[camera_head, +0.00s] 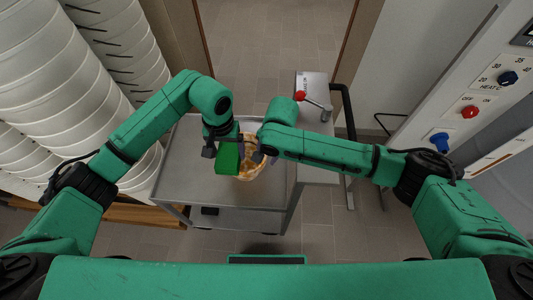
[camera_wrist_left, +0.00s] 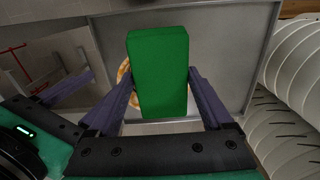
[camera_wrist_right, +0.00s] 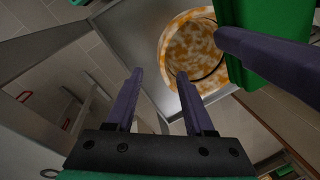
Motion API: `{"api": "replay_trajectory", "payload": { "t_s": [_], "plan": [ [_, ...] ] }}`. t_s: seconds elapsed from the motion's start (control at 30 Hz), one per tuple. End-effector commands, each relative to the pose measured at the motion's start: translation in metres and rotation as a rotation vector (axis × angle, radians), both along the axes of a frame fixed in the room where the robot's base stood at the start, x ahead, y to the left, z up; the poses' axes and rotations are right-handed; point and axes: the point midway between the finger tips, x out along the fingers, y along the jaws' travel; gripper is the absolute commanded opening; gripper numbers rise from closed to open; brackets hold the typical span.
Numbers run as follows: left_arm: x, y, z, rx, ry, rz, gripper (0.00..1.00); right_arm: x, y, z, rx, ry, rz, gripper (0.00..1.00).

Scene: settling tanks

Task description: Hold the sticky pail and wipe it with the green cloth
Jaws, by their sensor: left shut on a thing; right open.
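The sticky pail (camera_head: 250,169) is pale with orange-brown smears and stands on the grey metal cart (camera_head: 180,190). The right wrist view looks into its stained mouth (camera_wrist_right: 190,45), with a thin dark arc across it. The green cloth is a thick green block (camera_head: 228,160). My left gripper (camera_head: 224,143) is shut on it, holding it beside and partly over the pail; in the left wrist view the cloth (camera_wrist_left: 158,72) hides most of the pail. My right gripper (camera_wrist_right: 160,85) is open, one fingertip close to the pail's rim; I cannot tell whether it touches.
A machine panel (camera_head: 480,95) with knobs stands at the right. A red-knobbed lever (camera_head: 301,96) sits on a grey box behind the pail. Large white ribbed cylinders (camera_head: 60,70) fill the left. The cart's front left top is clear.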

Motion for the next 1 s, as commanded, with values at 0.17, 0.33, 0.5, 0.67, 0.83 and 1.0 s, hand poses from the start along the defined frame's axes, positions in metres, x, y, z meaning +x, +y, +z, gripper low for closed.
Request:
{"api": "replay_trajectory", "payload": {
  "t_s": [0.17, 0.33, 0.5, 0.67, 0.83, 1.0],
  "plan": [
    [0.0, 0.0, 0.0, 0.0, 0.0, 0.0, 0.28, 0.005, 0.001, -0.019, -0.004, -0.006, -0.001, 0.54],
    [0.0, 0.0, 0.0, 0.0, 0.0, 0.0, 0.28, 0.009, 0.008, -0.058, -0.005, -0.005, -0.002, 0.54],
    [0.0, 0.0, 0.0, 0.0, 0.0, 0.0, 0.28, 0.014, 0.014, -0.096, -0.004, -0.007, -0.001, 0.54],
    [0.0, 0.0, 0.0, 0.0, 0.0, 0.0, 0.28, 0.015, 0.017, -0.114, -0.001, -0.006, -0.001, 0.54],
    [0.0, 0.0, 0.0, 0.0, 0.0, 0.0, 0.28, 0.016, 0.017, -0.117, -0.001, -0.006, -0.001, 0.54],
    [0.0, 0.0, 0.0, 0.0, 0.0, 0.0, 0.28, 0.016, 0.017, -0.117, -0.001, -0.006, -0.001, 0.31]
  ]
}}
